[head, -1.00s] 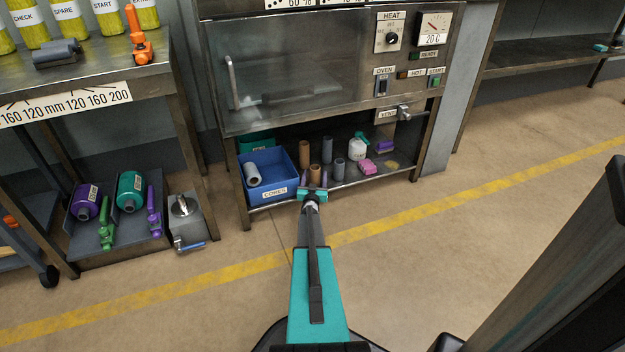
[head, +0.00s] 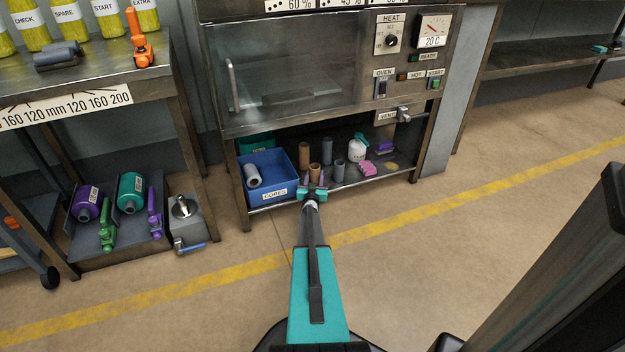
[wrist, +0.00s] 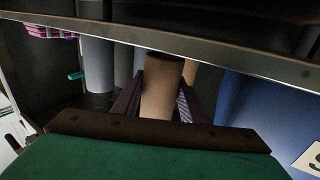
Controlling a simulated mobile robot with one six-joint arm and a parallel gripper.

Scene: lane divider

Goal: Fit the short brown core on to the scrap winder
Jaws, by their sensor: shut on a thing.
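The short brown core (wrist: 160,88) stands between my fingers in the wrist view, and its open end shows. My gripper (head: 314,180) is shut on it at the front edge of the low shelf under the oven. In the head view, the brown core (head: 314,170) shows just beyond the fingertips; its lower part is hidden.
A blue bin marked CORES (head: 271,196) is just left of my gripper, with a grey core (head: 252,175) inside. Other cores, a taller brown one (head: 327,151) and a grey one (head: 339,170), stand close by. The shelf's front edge (wrist: 230,62) and oven are close.

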